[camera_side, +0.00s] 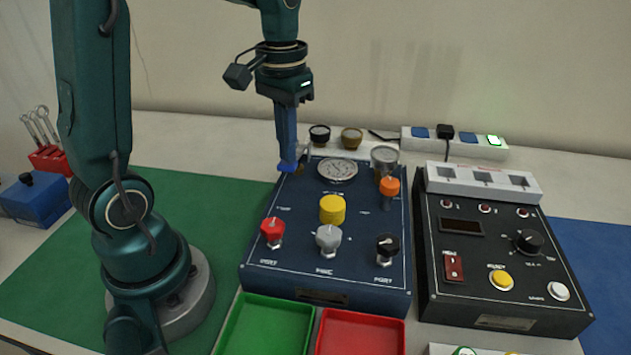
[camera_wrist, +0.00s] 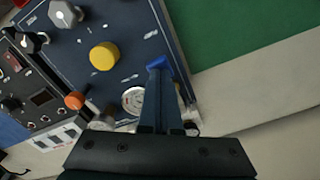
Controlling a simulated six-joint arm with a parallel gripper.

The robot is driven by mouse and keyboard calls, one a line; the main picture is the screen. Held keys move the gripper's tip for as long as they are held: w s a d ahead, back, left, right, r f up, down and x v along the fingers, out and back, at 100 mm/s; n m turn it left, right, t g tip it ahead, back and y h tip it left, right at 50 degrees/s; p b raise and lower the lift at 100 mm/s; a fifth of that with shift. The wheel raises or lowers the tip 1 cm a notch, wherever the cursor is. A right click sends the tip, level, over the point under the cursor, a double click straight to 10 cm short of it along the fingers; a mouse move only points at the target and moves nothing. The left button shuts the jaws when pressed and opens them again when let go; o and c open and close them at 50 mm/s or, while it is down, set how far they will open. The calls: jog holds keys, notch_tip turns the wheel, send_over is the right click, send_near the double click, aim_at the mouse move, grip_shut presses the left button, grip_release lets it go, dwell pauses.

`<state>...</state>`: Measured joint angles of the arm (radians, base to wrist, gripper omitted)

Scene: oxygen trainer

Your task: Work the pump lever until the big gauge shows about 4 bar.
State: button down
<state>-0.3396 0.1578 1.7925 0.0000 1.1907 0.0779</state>
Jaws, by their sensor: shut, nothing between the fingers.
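The blue pump panel (camera_side: 290,225) carries a big round gauge (camera_side: 338,169) at its back; its needle is too small to read. My gripper (camera_side: 288,166) points down at the panel's back left corner, left of the gauge, shut with nothing in it. A small grey and brownish part (camera_side: 304,153), perhaps the pump lever, shows just behind my fingers and is mostly hidden. I cannot tell whether they touch. In the wrist view, my blue fingertips (camera_wrist: 158,63) are over the panel edge, and the gauge (camera_wrist: 132,100) is partly covered by the fingers.
A yellow knob (camera_side: 332,209), red knob (camera_side: 272,232), grey knob (camera_side: 328,238), black knob (camera_side: 387,247) and orange knob (camera_side: 389,186) stand up from the panel. A clear jar (camera_side: 384,156) is behind. A black control box (camera_side: 500,265) stands right.

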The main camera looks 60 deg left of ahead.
jog(key=shift+f, duration=1.9)
jog(key=shift+r, duration=1.9)
jog(key=shift+f, duration=0.15)
jog(key=shift+f, duration=1.8)
jog(key=shift+r, duration=1.95)
jog(key=shift+f, duration=0.1)
